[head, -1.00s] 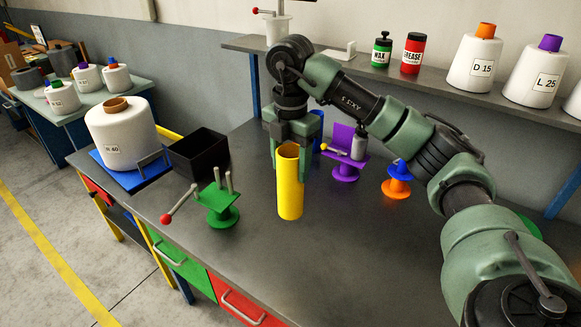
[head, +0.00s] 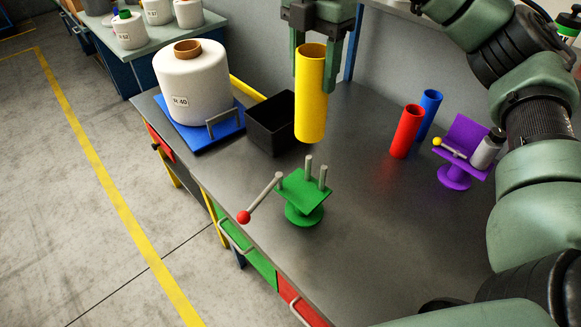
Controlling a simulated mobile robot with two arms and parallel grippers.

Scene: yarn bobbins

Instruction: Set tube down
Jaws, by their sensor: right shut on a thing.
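My right gripper (head: 315,78) is at the top centre of the head view, fingers pointing down, shut on an upright yellow tube (head: 311,105). The tube's open top shows between the fingers. Its lower end is beside the right side of a black open box (head: 275,143) and overlaps it in the picture. I cannot tell how far the tube's bottom is above the table. A red tube (head: 405,132) and a blue tube (head: 430,112) stand upright on the table to the right. My left gripper is not in view.
A green stand (head: 305,190) with pegs and a red-knobbed lever stands in front of the tube. A large white bobbin (head: 192,88) sits on a blue base (head: 205,135) at left. A purple stand (head: 465,150) is at right. The table (head: 370,220) is clear between the stands.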

